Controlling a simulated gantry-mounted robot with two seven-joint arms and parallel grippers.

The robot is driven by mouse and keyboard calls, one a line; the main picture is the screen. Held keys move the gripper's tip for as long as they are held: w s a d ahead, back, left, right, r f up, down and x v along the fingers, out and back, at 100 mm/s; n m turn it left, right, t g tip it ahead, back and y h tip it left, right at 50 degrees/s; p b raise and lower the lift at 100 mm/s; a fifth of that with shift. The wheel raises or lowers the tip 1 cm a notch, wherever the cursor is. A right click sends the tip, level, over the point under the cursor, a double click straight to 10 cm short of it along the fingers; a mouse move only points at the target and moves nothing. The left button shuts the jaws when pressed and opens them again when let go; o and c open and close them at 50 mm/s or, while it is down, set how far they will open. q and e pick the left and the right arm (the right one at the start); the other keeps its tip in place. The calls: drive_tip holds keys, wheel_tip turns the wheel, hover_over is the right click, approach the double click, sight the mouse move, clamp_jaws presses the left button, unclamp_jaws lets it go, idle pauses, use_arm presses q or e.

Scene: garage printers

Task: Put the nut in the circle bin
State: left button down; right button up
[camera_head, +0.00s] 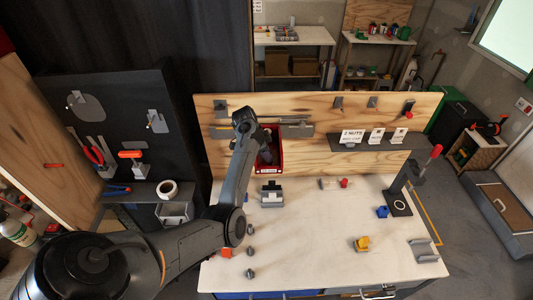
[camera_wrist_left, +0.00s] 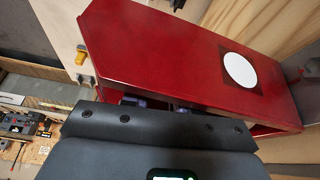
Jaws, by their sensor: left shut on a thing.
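A red bin (camera_head: 277,151) is mounted at the wooden back panel. In the left wrist view a red bin wall (camera_wrist_left: 175,55) bears a white circle (camera_wrist_left: 240,70) on a dark patch. My left gripper (camera_head: 264,152) is at the bin's opening, with its dark body (camera_wrist_left: 150,135) close beside the red wall. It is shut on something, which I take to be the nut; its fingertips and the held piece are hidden. Several small grey pieces (camera_head: 250,251), possibly nuts, stand in a row on the table. My right gripper is not in view.
The pale worktable (camera_head: 320,235) has much bare surface. A black-and-white block (camera_head: 271,194), a yellow piece (camera_head: 362,243), a blue piece (camera_head: 382,211) and a red-handled press (camera_head: 400,195) stand on it. A grey shelf (camera_head: 365,142) with white cards juts from the panel.

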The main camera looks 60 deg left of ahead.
use_arm(q)
drive_tip(key=c, duration=0.9)
unclamp_jaws()
drive_tip(key=shift+f, duration=0.1)
drive_tip(key=shift+r, duration=0.2)
drive_tip(key=shift+p+v, duration=0.5)
drive_tip(key=shift+v, duration=5.45)
